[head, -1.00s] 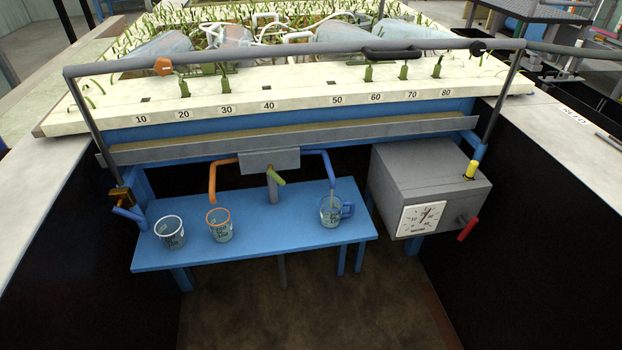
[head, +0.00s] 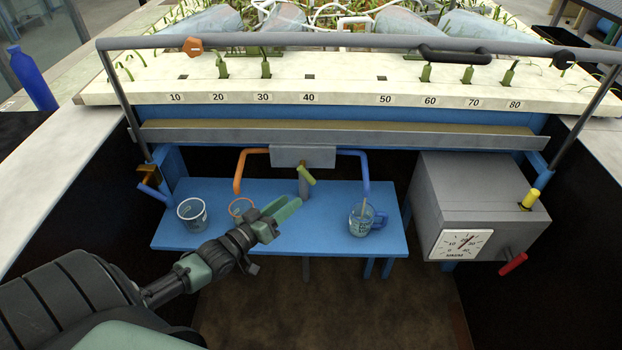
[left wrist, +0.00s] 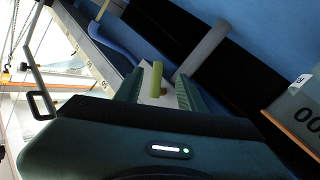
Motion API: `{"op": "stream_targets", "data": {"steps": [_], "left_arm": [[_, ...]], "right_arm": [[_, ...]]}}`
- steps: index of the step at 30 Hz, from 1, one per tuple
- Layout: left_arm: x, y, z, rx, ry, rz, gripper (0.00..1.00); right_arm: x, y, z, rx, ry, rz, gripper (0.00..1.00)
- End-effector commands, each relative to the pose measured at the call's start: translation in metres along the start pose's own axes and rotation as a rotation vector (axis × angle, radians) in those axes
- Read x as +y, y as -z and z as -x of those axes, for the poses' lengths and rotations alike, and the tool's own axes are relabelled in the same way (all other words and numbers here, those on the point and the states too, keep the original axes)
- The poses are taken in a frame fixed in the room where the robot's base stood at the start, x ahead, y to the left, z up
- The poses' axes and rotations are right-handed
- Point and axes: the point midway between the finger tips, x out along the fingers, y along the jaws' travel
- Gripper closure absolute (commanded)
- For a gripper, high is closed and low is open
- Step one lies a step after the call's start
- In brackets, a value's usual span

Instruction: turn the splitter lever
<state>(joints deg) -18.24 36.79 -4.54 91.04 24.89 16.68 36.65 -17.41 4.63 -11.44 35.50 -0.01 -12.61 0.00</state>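The splitter lever (head: 307,175) is a short yellow-green handle at the grey splitter box (head: 290,156), between an orange pipe (head: 239,172) and a blue pipe (head: 365,172). My left gripper (head: 289,204) reaches over the blue bench from the lower left. Its green fingers are open, with the tips just below and left of the lever in the head view. In the left wrist view the lever (left wrist: 157,77) appears in the gap between the open fingers (left wrist: 158,88), touching neither visibly. How far ahead of the tips it lies is unclear. My right gripper is out of view.
On the blue bench (head: 190,240) stand a clear cup (head: 192,214), an orange-rimmed cup (head: 240,206) partly behind my gripper, and a blue-handled cup (head: 361,222). A grey box (head: 480,195) with a dial and red handle stands right. A grey rail (head: 350,43) crosses above.

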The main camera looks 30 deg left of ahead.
Motion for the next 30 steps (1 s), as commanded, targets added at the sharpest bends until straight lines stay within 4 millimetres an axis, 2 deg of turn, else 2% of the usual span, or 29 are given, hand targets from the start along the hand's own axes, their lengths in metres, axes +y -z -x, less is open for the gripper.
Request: {"op": "stream_targets", "data": {"steps": [1, 4, 18, 23, 30], "left_arm": [[-0.002, 0.011, -0.001, 0.027, -0.014, 0.007, 0.60], [-0.003, 0.021, -0.005, 0.058, -0.030, 0.021, 0.60], [-0.001, 0.025, -0.070, 0.058, -0.029, 0.022, 0.60], [-0.001, 0.025, -0.079, 0.056, -0.029, 0.021, 0.60], [0.000, 0.025, -0.079, 0.056, -0.029, 0.021, 0.60]], "right_arm": [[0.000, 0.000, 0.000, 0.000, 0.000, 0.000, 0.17], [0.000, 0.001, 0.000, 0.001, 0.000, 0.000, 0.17], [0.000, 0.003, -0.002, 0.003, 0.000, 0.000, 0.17], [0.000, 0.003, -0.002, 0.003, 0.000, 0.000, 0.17], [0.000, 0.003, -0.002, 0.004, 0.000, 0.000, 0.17]]}}
